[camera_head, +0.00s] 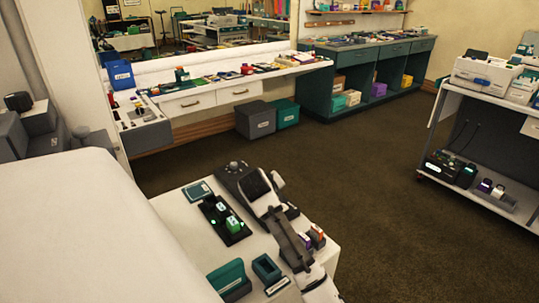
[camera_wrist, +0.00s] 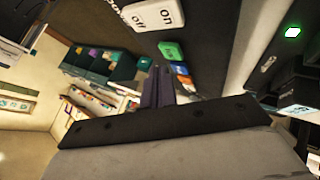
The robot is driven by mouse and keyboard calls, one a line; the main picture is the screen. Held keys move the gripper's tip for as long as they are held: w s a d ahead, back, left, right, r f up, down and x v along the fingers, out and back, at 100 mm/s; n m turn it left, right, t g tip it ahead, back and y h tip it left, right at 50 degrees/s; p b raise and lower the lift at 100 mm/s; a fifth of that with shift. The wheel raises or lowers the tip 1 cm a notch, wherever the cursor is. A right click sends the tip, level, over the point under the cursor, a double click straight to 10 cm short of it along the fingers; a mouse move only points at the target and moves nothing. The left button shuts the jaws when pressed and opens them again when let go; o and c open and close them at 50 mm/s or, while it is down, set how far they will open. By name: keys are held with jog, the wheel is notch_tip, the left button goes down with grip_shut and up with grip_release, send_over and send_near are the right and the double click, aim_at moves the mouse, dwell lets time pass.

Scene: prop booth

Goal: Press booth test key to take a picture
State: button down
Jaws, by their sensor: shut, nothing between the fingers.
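In the wrist view a dark panel (camera_wrist: 215,35) carries a white On/Off switch (camera_wrist: 150,14), a green key (camera_wrist: 171,50) and smaller orange and blue pieces beside it. Their small labels are unreadable, so I cannot tell which is the booth test key. My gripper (camera_wrist: 165,80) is shut and empty, its dark fingers close to the green key; contact cannot be made out.
A black strip with green-lit pieces (camera_head: 240,236), a small teal-grey box (camera_head: 198,192), and teal boxes (camera_head: 229,279) crowd the table beside my arm. A white counter (camera_head: 220,85) under a mirror and a shelf cart (camera_head: 490,120) stand farther off. Open carpet (camera_head: 390,190) lies right.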

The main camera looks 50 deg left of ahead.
jog(key=shift+f, duration=0.15)
jog(key=shift+f, duration=0.3)
jog(key=shift+f, duration=0.4)
dwell(0.7)
jog(key=shift+r, duration=0.1)
jog(key=shift+r+p, duration=0.7)
jog(key=shift+p, duration=0.1)
notch_tip(320, 180, up, 5)
jog(key=p, duration=0.4)
jog(key=shift+r+p, duration=0.1)
jog(key=shift+p, duration=0.2)
dwell(0.7)
